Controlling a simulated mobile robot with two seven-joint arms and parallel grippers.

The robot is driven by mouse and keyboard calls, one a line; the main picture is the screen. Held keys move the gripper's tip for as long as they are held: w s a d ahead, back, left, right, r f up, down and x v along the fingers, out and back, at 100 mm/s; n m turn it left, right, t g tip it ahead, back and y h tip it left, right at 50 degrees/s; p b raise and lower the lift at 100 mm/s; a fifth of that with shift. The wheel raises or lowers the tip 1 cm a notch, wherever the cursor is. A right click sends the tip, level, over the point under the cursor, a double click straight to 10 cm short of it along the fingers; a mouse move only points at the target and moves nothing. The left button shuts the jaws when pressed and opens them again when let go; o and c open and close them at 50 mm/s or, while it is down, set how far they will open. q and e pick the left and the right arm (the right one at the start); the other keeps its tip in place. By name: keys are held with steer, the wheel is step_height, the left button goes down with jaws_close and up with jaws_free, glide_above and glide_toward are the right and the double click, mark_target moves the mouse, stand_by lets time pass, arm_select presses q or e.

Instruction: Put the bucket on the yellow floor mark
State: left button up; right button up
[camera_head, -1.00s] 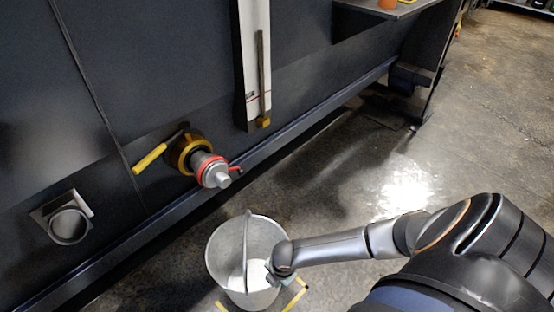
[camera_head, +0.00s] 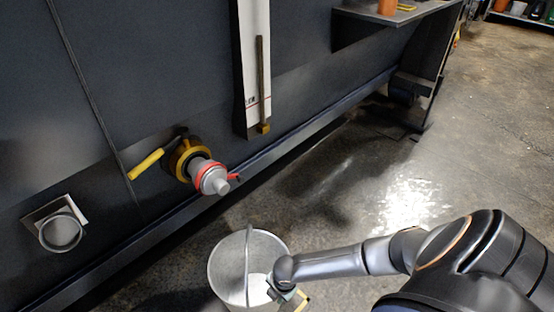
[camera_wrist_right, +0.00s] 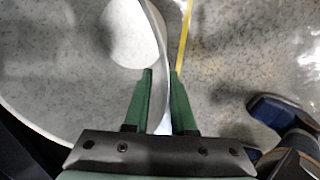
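The grey metal bucket (camera_head: 226,268) stands upright at the bottom of the head view, its thin handle (camera_head: 248,262) raised. It is in front of the dark machine. My right gripper (camera_head: 272,290) reaches in from the right at the bucket's near right side. In the right wrist view its green fingers (camera_wrist_right: 161,82) close around the handle (camera_wrist_right: 157,30). Part of the yellow floor mark (camera_head: 304,301) shows beside the gripper, and a yellow line (camera_wrist_right: 184,38) shows in the wrist view; the bucket and frame edge hide the rest. My left gripper is out of view.
The dark machine wall has a valve (camera_head: 208,177) with a yellow lever (camera_head: 146,164) and a round spout (camera_head: 60,232). A shelf (camera_head: 400,14) with an orange item juts out at upper right.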

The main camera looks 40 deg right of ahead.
steer(key=shift+o, duration=0.8)
step_height(320, 180, up, 11)
steer(key=s+p, duration=0.2)
steer(key=p, duration=0.5)
steer(key=w+a+r+m+t+y, duration=0.2)
steer(key=w+a+r+t+y, duration=0.2)
steer(key=a+r, duration=0.6)
steer(key=w+a+r+m+t+y, duration=0.1)
steer(key=w+a+r+t+y, duration=0.25)
steer(key=a+r, duration=0.65)
step_height(320, 180, up, 17)
steer(key=m+t+y, duration=0.3)
steer(key=t+y, duration=0.1)
steer(key=t, duration=0.3)
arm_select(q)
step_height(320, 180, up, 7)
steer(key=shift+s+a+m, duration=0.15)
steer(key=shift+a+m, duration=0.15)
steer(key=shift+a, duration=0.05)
arm_select(e)
steer(key=s+d+r+t+y, duration=0.2)
steer(key=s+r+t, duration=0.1)
steer(key=r, duration=0.5)
steer(key=s+d+r+t+y, duration=0.1)
steer(key=s+d+r+t, duration=0.2)
steer(key=r, duration=0.6)
steer(key=s, duration=0.2)
steer(key=shift+s+d+r+y, duration=0.25)
steer(key=shift+s+d+y, duration=0.05)
steer(key=shift+s+y, duration=0.05)
